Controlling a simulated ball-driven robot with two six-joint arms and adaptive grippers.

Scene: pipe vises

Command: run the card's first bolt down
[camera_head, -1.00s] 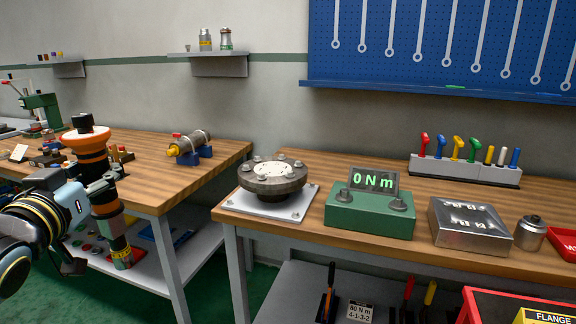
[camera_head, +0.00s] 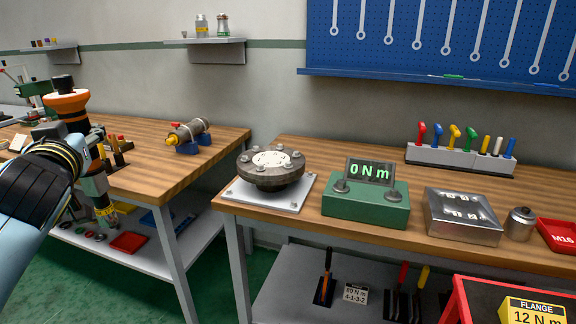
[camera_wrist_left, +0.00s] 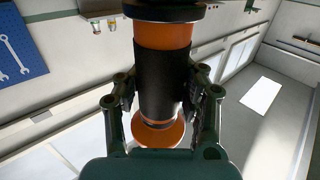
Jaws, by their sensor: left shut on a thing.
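My left gripper (camera_head: 86,150) is shut on an orange and black power driver (camera_head: 66,103) at the left of the head view. The driver is tilted, its black cap up and its banded lower end pointing down. In the left wrist view, the fingers clasp the driver's black sleeve (camera_wrist_left: 161,75). The round grey flange (camera_head: 270,170) with several bolts around its rim stands on a white plate on the near bench, well right of the driver. A yellow card (camera_head: 535,312) reading "FLANGE 12 N m" is partly cut off at lower right. My right gripper is not in view.
A green torque tester (camera_head: 366,208) reading 0 N m stands right of the flange, then a metal box (camera_head: 462,213), a small canister (camera_head: 520,224) and a red tray (camera_head: 560,236). A gap separates the two benches.

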